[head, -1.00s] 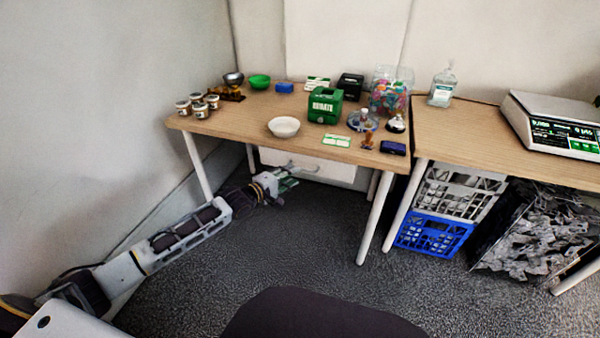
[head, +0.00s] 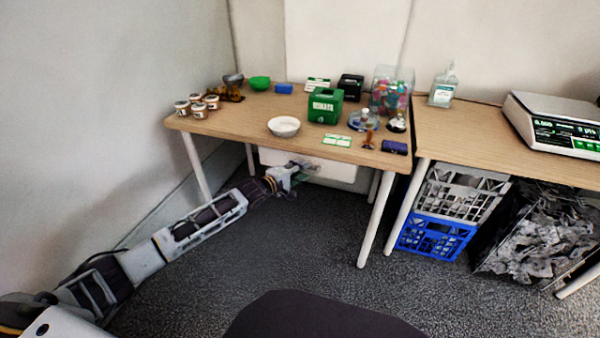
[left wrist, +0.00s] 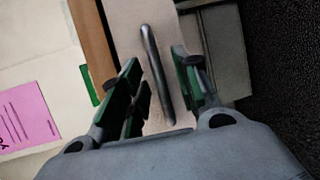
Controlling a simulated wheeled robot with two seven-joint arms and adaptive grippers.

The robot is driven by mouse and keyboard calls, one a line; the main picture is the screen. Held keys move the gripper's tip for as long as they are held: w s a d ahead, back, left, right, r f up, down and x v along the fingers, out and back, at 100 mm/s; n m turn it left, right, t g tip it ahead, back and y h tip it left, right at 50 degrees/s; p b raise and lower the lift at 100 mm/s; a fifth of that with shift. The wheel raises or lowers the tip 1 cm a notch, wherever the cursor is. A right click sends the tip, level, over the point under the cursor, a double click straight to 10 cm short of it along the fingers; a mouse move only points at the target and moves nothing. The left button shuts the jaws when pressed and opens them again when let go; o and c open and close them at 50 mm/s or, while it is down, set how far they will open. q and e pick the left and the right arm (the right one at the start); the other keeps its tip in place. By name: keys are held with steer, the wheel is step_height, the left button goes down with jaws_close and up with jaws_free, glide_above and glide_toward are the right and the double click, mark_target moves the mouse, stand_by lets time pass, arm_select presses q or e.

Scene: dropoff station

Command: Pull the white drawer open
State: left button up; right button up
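The white drawer (head: 335,170) hangs under the front of the left wooden table, and its front panel shows in the head view. In the left wrist view the drawer front (left wrist: 125,20) carries a dark bar handle (left wrist: 156,75). My left gripper (head: 306,168) is at the drawer front in the head view. In the left wrist view my left gripper (left wrist: 160,82) is open, with green-padded fingers on either side of the handle and gaps between them and it. My right gripper is not in view.
The left table (head: 235,119) bears jars, a white bowl (head: 284,126), a green box (head: 325,105) and other small items. Table legs (head: 376,220) stand to the right. Blue and grey crates (head: 432,236) sit under the right table. The carpet before the drawer is clear.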

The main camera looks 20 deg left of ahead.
arm_select(q)
steer(key=shift+w, duration=0.1)
steer(key=shift+c, duration=0.4)
jaws_close()
